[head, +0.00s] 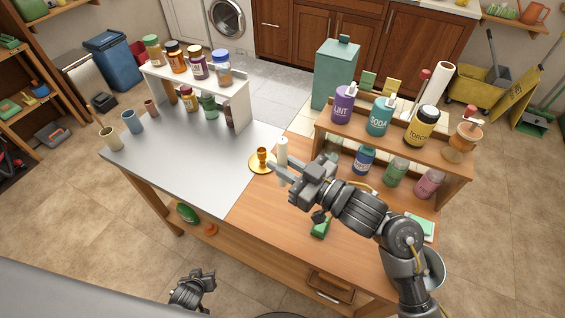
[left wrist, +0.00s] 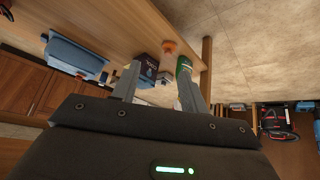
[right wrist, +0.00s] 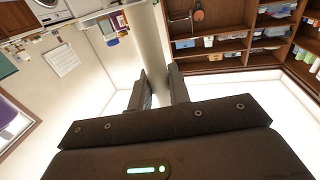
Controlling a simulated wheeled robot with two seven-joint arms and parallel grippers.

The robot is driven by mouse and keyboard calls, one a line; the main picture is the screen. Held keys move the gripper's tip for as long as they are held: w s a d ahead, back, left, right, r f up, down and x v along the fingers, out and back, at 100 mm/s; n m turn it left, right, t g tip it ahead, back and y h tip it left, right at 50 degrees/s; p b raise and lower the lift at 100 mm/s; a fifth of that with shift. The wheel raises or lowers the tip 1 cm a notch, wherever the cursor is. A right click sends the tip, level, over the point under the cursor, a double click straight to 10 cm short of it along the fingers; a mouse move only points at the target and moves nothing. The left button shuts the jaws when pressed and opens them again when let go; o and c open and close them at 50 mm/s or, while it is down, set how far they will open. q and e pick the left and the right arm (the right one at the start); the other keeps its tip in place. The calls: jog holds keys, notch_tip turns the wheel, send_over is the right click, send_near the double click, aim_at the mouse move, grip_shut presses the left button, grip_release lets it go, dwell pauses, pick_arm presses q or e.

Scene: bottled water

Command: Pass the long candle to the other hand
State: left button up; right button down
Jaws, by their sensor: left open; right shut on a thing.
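The long candle (head: 282,150) is white and stands roughly upright in the grip of my right gripper (head: 280,173), beside the brass candle holder (head: 262,163) on the table. In the right wrist view, the pale candle (right wrist: 150,42) rises between the two fingers of my right gripper (right wrist: 160,88). I cannot tell how far its lower end is above the table, as the fingers cover it. My left gripper (head: 205,280) is low in front of the table, empty and well apart from the candle. In the left wrist view, the fingers of my left gripper (left wrist: 157,85) are spread.
A white shelf (head: 240,92) with several jars stands at the back left of the table. A wooden rack (head: 330,128) with several bottles stands on the right. A teal canister (head: 335,75) stands behind. The grey tabletop (head: 190,155) is mostly clear.

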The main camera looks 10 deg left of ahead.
jog(key=shift+s, duration=0.15)
pick_arm(q)
jog(key=s+d+f+m+g, duration=0.2)
jog(key=s+f+m, duration=0.1)
jog(key=s+f, duration=0.5)
jog(key=s+d+f+m+g+h, duration=0.1)
jog(key=s+d+f+m+g, duration=0.1)
jog(key=s+f, duration=0.6)
jog(key=s+m+g, duration=0.1)
jog(key=s, duration=0.5)
jog(key=shift+s+d+g+h, duration=0.3)
